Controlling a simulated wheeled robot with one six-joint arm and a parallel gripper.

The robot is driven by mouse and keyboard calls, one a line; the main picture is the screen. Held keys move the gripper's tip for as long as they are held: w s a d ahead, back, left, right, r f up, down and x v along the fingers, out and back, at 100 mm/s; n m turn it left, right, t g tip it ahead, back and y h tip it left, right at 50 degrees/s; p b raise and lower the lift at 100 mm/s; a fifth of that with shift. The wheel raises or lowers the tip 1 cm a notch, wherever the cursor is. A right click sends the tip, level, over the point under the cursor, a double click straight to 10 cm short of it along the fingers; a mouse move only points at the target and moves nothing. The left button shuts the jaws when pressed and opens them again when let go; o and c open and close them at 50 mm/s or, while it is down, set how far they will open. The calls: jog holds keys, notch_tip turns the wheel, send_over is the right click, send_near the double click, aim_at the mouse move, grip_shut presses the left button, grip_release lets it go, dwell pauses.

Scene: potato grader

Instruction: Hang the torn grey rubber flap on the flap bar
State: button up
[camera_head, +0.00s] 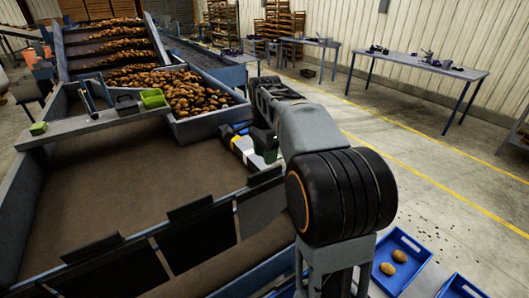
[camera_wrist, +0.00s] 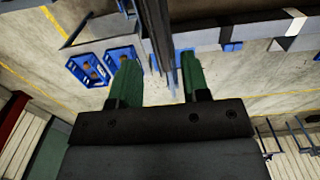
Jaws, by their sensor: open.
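My gripper (camera_head: 266,152) shows partly in the head view, past my arm and above the far right side of the grader. In the wrist view its two green fingers (camera_wrist: 158,58) stand apart. I see nothing clearly held between them; a dark upright strip shows in the gap, apparently beyond them. The flap bar (camera_head: 150,232) runs along the near side of the brown belt. Black flaps (camera_head: 195,242) hang along it, with dark clips on top. A greyer flap (camera_head: 262,208) hangs at its right end, close to my arm; I cannot tell whether it is torn.
Potatoes (camera_head: 195,95) fill a bin behind the belt. A grey shelf (camera_head: 95,126) with green and dark boxes crosses the belt. A white and yellow object (camera_head: 243,148) lies beside my gripper. A workbench (camera_head: 425,63) stands beyond open floor.

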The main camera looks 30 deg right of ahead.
aim_at(265, 170)
jog(key=shift+f+b, duration=2.75)
jog(key=shift+f, duration=1.1)
grip_shut()
jog(key=shift+r, duration=0.2)
jog(key=shift+r+p, duration=1.95)
jog(key=shift+p, duration=0.1)
jog(key=s+d+b, duration=0.1)
jog(key=s+b, duration=0.2)
jog(key=s, duration=0.7)
jog(key=shift+b, duration=0.4)
jog(key=shift+d, duration=0.1)
